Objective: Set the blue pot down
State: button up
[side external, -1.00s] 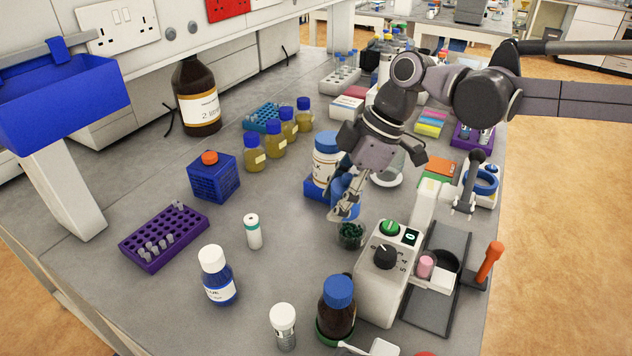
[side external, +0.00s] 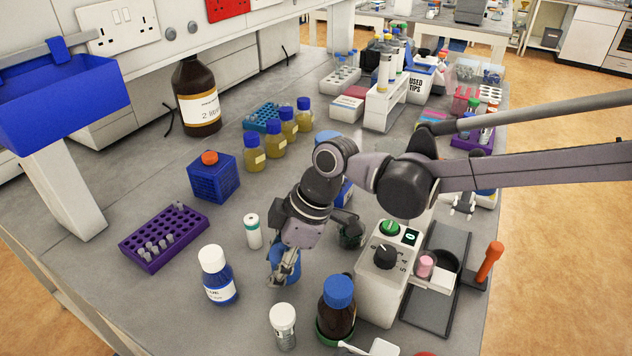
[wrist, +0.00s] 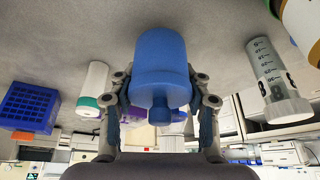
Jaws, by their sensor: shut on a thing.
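The blue pot (side external: 290,266) has a narrow knob on its lid. It is between my gripper's fingers, close over the front part of the grey bench; whether its base touches the bench I cannot tell. In the wrist view the blue pot (wrist: 160,62) fills the space between the two fingers. My gripper (side external: 281,277) is shut on it, one finger on each side (wrist: 160,112). In the side view the fingers and wrist hide part of the pot.
A white tube with a teal band (side external: 253,231) and a white-capped blue bottle (side external: 217,275) stand to the left. A white-capped tube (side external: 283,328) and a blue-capped brown bottle (side external: 337,306) stand in front. A dark green pot (side external: 350,236) and white stirrer (side external: 384,285) are to the right.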

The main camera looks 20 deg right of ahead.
jog(key=shift+f, duration=0.8)
jog(key=shift+f, duration=0.1)
jog(key=o, duration=0.9)
jog(key=v, duration=1.2)
